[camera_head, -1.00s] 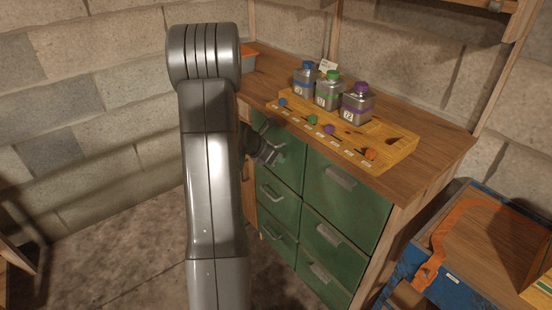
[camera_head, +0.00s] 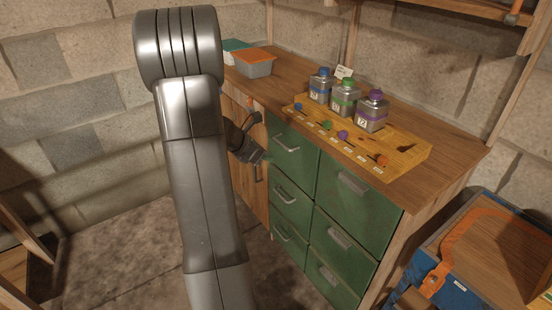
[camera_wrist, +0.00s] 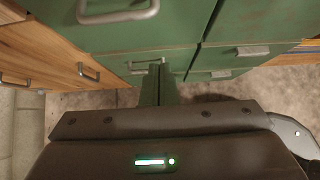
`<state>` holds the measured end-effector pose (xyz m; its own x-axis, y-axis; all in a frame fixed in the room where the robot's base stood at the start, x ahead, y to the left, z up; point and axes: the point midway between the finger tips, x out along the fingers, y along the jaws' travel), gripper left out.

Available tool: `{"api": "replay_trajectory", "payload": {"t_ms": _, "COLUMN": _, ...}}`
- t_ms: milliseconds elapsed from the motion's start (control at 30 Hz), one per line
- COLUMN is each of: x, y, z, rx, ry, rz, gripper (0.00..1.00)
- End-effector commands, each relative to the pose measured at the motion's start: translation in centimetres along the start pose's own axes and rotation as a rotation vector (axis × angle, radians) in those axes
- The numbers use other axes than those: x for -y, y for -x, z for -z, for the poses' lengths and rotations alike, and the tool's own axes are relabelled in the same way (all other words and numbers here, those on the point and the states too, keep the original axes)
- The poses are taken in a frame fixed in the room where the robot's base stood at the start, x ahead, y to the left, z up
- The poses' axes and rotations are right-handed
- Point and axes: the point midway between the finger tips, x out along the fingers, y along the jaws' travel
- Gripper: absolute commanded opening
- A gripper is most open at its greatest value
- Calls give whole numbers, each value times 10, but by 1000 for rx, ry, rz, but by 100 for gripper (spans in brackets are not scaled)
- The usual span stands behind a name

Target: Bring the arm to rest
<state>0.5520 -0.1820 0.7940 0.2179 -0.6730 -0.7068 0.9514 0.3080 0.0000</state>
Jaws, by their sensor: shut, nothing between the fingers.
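My gripper (camera_head: 252,152) shows in the head view just right of my arm, in front of the cabinet's wooden door and beside the top left green drawer (camera_head: 291,149). In the wrist view the two fingertips (camera_wrist: 158,80) are together in the lower middle, with nothing between them. The green drawer fronts with their metal handles (camera_wrist: 118,10) fill the top of that view. I cannot tell whether the gripper touches the cabinet. My arm stands large across the left middle of the head view, bent at its upper joint, and hides part of the cabinet and floor.
The wooden counter (camera_head: 450,150) holds a yellow wooden rack (camera_head: 400,140) with three bottles: blue-capped (camera_head: 320,88), green-capped (camera_head: 345,100) and purple-capped (camera_head: 372,112). A grey box with an orange top (camera_head: 253,65) stands behind. A blue crate (camera_head: 460,290) stands at lower right. Floor (camera_head: 120,260) at left is clear.

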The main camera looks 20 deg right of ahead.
Motion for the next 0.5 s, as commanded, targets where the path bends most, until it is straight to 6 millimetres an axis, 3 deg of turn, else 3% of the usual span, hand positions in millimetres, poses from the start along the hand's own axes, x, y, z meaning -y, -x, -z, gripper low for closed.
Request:
{"api": "replay_trajectory", "payload": {"t_ms": 133, "x": 0, "y": 10, "z": 0, "rx": -1, "ry": 0, "rz": 0, "gripper": 0}}
{"api": "replay_trajectory", "payload": {"t_ms": 500, "x": 1, "y": 10, "z": 1, "rx": -1, "ry": 1, "rz": 1, "gripper": 0}}
